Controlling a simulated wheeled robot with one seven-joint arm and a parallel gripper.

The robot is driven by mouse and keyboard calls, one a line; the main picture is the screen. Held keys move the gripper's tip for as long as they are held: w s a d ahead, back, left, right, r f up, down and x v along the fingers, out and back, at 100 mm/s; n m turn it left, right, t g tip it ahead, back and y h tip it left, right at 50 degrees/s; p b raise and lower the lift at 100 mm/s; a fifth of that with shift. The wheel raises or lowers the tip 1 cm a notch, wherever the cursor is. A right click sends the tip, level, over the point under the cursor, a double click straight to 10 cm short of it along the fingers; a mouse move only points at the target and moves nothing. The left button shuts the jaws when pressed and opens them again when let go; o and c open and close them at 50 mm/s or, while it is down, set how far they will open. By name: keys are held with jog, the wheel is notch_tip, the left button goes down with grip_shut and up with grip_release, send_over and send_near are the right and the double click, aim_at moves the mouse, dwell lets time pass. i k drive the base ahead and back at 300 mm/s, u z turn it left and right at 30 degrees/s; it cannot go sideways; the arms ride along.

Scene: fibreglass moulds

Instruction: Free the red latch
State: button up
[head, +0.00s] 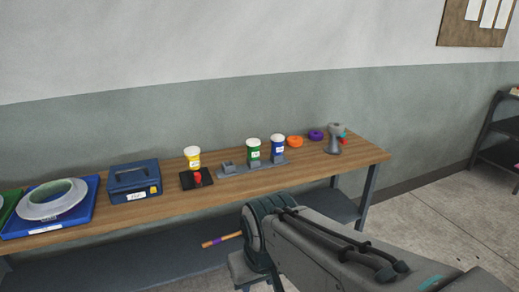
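A small red part (197,178), which may be the red latch, stands on a black plate (207,177) on the bench, in front of a yellow jar with a white lid (193,156). It is too small to tell how it is held. My arm reaches in from the lower right and ends in front of the bench's front edge, well apart from the red part. The fingers of my gripper are not clearly visible, so its opening is hidden.
On the wooden bench (240,187) stand a blue box (134,177), a green jar (253,151), a blue jar (278,148), orange (295,141) and purple (316,135) rings, and a grey stand (334,141). A blue tray (75,216) holds a white ring. A banded stick (221,240) shows beside my arm.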

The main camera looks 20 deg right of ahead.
aim_at(197, 177)
jog(key=u, duration=0.05)
jog(key=i, duration=1.15)
jog(key=z, duration=0.05)
